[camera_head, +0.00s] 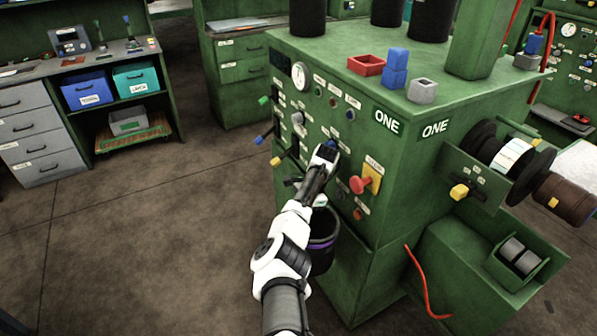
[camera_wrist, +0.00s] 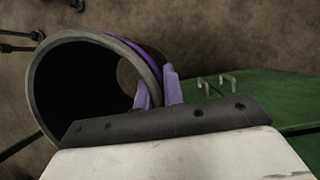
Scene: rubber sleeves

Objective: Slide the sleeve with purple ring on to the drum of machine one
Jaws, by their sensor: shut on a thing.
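A dark open-ended sleeve with a purple ring (camera_head: 322,258) shows beside my arm in the head view, partly hidden by it. In the wrist view the sleeve (camera_wrist: 85,75) fills the left, its round mouth toward the camera. My gripper (camera_wrist: 160,86) is shut on the sleeve's wall near the ring, one finger outside it. The gripper's fingertips cannot be made out in the head view. Machine one (camera_head: 440,185) is green and marked ONE. On its right side, a brown drum (camera_head: 562,196) sticks out beyond a black-flanged spool (camera_head: 512,155). The sleeve is apart from the drum.
A red emergency button (camera_head: 360,184) and several levers sit on the machine's front, close to my arm. A yellow knob (camera_head: 459,192) is left of the spool. A green box with grey rollers (camera_head: 517,258) juts out below the drum. The floor at left is clear.

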